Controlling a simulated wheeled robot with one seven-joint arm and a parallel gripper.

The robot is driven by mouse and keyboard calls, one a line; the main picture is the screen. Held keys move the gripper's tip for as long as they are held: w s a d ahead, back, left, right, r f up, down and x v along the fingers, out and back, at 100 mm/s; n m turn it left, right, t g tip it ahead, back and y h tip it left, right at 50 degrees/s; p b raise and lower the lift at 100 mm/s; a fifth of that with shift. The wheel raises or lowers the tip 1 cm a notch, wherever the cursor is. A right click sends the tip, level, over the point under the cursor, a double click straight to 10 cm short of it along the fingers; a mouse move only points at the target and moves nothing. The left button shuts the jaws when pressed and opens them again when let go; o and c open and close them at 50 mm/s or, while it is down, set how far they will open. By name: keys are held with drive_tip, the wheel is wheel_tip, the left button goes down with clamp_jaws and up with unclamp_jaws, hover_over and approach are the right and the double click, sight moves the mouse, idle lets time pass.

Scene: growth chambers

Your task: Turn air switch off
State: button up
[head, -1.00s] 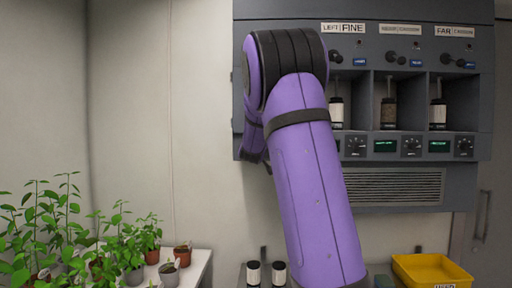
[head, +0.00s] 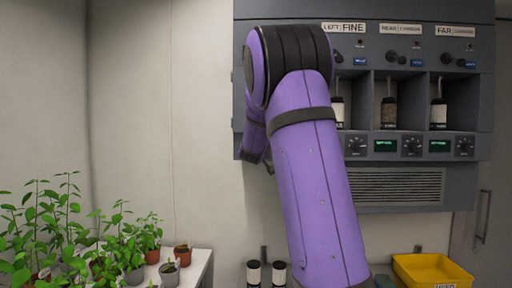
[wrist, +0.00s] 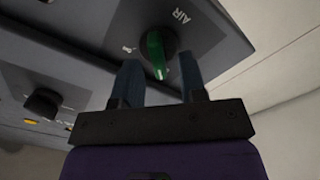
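The air switch (wrist: 156,55) is a green knob on a dark grey panel, labelled AIR, in the wrist view. My gripper (wrist: 160,75) is open, with its two fingers apart below and on either side of the green knob's near end. Whether the fingers touch the knob cannot be told. In the head view my purple arm covers the left part of the panel, so the air switch and my gripper's fingers are hidden there.
A dark grey wall unit (head: 400,202) has several black knobs, small displays and bays holding capped bottles. A black knob (wrist: 42,103) lies left of the green one. Potted plants (head: 95,240) stand at lower left. A yellow bin (head: 430,268) is at lower right.

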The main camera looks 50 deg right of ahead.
drive_tip(key=v, duration=1)
idle(0.3)
drive_tip(key=s+a+f+n+y, duration=0.1)
drive_tip(key=s+a+y, duration=0.1)
drive_tip(key=a+y, duration=0.35)
drive_tip(key=s+a+f+t+y, duration=0.1)
drive_tip(key=s+a+f+y, duration=0.15)
drive_tip(key=a, duration=0.55)
drive_tip(key=s+a+n+y, duration=0.1)
drive_tip(key=s+a+y, duration=0.1)
drive_tip(key=a+y, duration=0.35)
drive_tip(key=s+a+f+g, duration=0.2)
drive_tip(key=s+a+f, duration=0.1)
drive_tip(key=s, duration=0.4)
drive_tip(key=s+a+f+g, duration=0.3)
drive_tip(key=s+a, duration=0.2)
drive_tip(key=s, duration=0.2)
drive_tip(key=s+a+f+m+g, duration=0.1)
drive_tip(key=s+a+f+g, duration=0.1)
drive_tip(key=s+a, duration=0.3)
drive_tip(key=s+f, duration=0.1)
drive_tip(key=s, duration=0.2)
drive_tip(key=shift+f, duration=0.2)
